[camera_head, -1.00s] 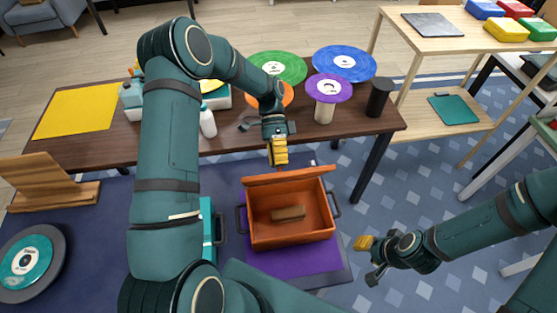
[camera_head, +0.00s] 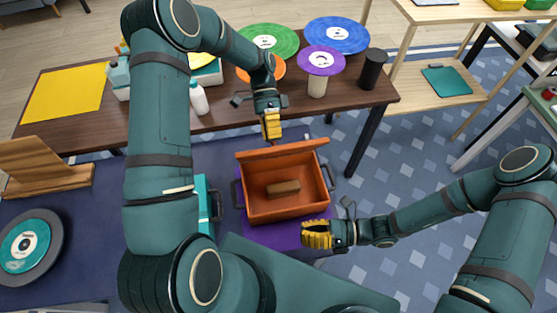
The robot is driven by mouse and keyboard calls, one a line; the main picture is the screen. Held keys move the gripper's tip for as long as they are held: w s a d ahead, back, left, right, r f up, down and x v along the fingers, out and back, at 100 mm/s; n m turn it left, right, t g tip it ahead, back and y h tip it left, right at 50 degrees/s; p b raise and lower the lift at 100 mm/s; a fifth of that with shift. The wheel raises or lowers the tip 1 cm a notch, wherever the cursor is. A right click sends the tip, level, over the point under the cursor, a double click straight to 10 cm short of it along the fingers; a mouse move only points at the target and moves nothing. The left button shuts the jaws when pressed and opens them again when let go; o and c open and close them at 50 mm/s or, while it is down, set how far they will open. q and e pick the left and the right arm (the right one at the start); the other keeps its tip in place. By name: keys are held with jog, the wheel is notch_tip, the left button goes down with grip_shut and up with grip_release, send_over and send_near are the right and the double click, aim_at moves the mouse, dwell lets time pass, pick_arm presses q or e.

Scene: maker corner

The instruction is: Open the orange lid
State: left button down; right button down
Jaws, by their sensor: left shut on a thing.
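The orange box (camera_head: 287,210) stands on a purple mat (camera_head: 264,233) with its inside facing up. Its orange lid (camera_head: 295,149) is swung up at the back edge, so the box is open. A small brown block (camera_head: 283,188) lies inside. My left gripper (camera_head: 271,137) is at the upper left of the lid, shut on its edge; the exact contact is small in the picture. My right gripper (camera_head: 303,235) is at the box's front right corner, with yellow fingers pointing left. I cannot tell whether it is open or touches the box.
A brown table behind holds green (camera_head: 268,40), blue (camera_head: 338,34) and purple (camera_head: 321,60) discs, a black cylinder (camera_head: 373,69) and a white bottle (camera_head: 199,98). A teal case (camera_head: 206,203) stands left of the box.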

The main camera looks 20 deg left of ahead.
aim_at(276, 152)
jog(key=w+a+r+m+t+y, duration=0.25)
jog(key=w+m+t+y, duration=0.35)
jog(key=w+m+t, duration=0.4)
jog(key=w+a+r, duration=0.1)
jog(key=a+r, duration=0.1)
jog(key=a, duration=0.3)
jog(key=w+a+r+m+g, duration=0.1)
jog(key=a+r, duration=0.2)
jog(key=a, duration=0.2)
jog(key=shift+w+a+r+m, duration=0.2)
jog(key=shift+a+r+m, duration=0.05)
jog(key=shift+r+m, duration=0.1)
pick_arm(q)
jog(key=shift+s+d, duration=0.1)
pick_arm(e)
jog(key=shift+w+a+r, duration=0.45)
jog(key=shift+w+r, duration=0.1)
jog(key=shift+w, duration=0.25)
pick_arm(q)
jog(key=c, duration=0.7)
grip_release()
jog(key=shift+c, duration=0.2)
